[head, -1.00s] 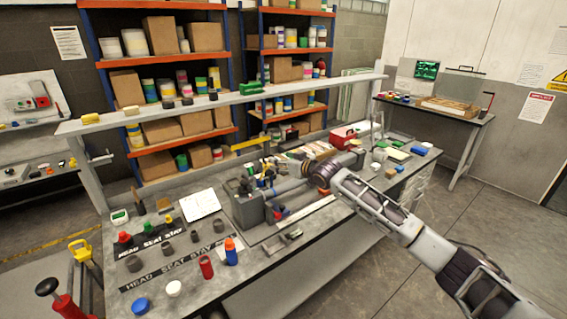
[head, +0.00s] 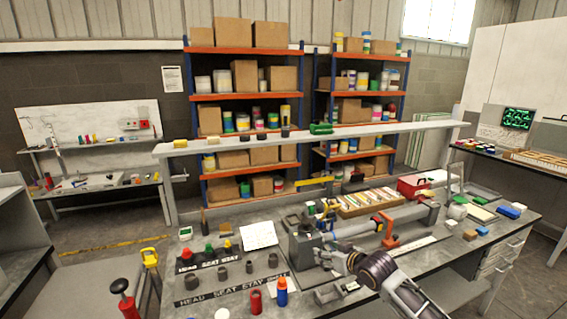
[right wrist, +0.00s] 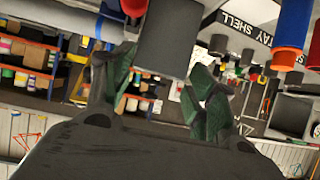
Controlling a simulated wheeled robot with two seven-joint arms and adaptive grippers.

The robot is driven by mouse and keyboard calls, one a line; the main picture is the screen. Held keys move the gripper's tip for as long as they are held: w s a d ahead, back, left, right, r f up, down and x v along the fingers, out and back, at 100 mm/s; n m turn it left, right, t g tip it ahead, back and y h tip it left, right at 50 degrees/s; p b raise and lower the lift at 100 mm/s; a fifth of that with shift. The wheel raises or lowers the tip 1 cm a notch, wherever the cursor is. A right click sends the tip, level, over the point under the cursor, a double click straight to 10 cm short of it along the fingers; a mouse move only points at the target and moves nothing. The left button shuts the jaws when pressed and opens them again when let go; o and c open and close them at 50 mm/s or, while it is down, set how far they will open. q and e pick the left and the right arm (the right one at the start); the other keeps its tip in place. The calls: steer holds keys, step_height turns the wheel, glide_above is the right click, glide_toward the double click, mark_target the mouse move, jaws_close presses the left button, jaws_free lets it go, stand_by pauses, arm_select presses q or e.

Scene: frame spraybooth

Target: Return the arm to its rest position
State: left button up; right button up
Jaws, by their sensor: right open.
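My right arm (head: 376,270) comes in from the bottom of the head view. My right gripper (head: 344,260) is at its far end, in front of the grey vise (head: 306,246) on the workbench (head: 420,262). In the right wrist view the two dark green-padded fingers of the gripper (right wrist: 160,82) are apart, with nothing held between them. A grey block (right wrist: 172,38) shows beyond and between the fingers; I cannot tell whether it touches them. My left gripper is not in view.
A red bottle (head: 256,301) and a blue bottle with an orange cap (head: 282,291) stand left of the gripper. A pale tube (head: 350,231) lies behind it. A long shelf (head: 300,137) spans above the bench. Open floor lies at the right.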

steer(key=s+a+f+g+h, duration=0.1)
steer(key=s+f+g, duration=0.1)
steer(key=s+f, duration=0.45)
steer(key=s+f+g+h, duration=0.1)
steer(key=s+f, duration=0.2)
steer(key=s, duration=0.7)
steer(key=s+d+f+m+g+h, duration=0.15)
steer(key=s+d, duration=0.25)
steer(key=s, duration=0.6)
steer(key=s+d+f+m+g+h, duration=0.1)
steer(key=s+d+f+g, duration=0.25)
steer(key=s, duration=0.75)
step_height(320, 180, down, 32)
steer(key=s+g, duration=0.1)
steer(key=s, duration=0.1)
steer(key=s+d+f, duration=0.2)
steer(key=s+f, duration=0.8)
steer(key=s, duration=0.1)
steer(key=s+d+f+g, duration=0.1)
steer(key=s+d+f, duration=0.1)
steer(key=s+f, duration=0.8)
steer(key=shift+s+d, duration=0.35)
steer(key=shift+s, duration=0.35)
steer(key=shift+h, duration=0.25)
steer(key=shift+c, duration=0.2)
